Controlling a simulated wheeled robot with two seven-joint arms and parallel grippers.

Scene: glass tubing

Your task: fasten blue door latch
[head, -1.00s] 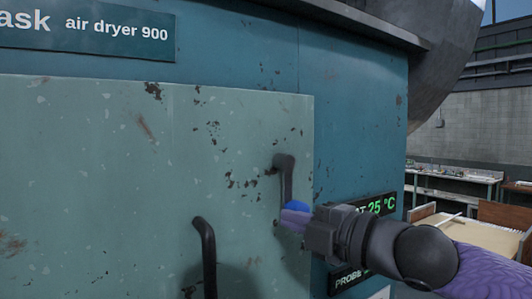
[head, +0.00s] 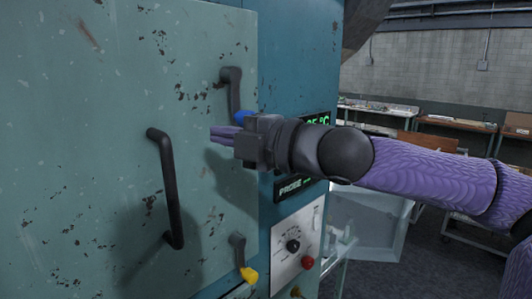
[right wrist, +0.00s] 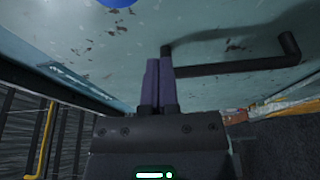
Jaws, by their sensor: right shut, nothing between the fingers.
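The blue door latch is a dark lever (head: 235,92) at the right edge of the pale green door (head: 90,110). It hangs down with a slight lean to the right and ends in a blue knob (head: 242,117). My right gripper (head: 214,133) is shut and empty, just below and left of the blue knob in the picture. Part of the knob is hidden behind the gripper body. In the right wrist view the shut fingers (right wrist: 159,62) point at the door, and the blue knob (right wrist: 118,2) shows at the top edge. My left gripper is not in view.
A black door handle (head: 168,190) stands out from the door left of the gripper. A lower latch has a yellow knob (head: 249,275). A control panel (head: 297,247) with a dial and red button is at the right. Benches stand farther back.

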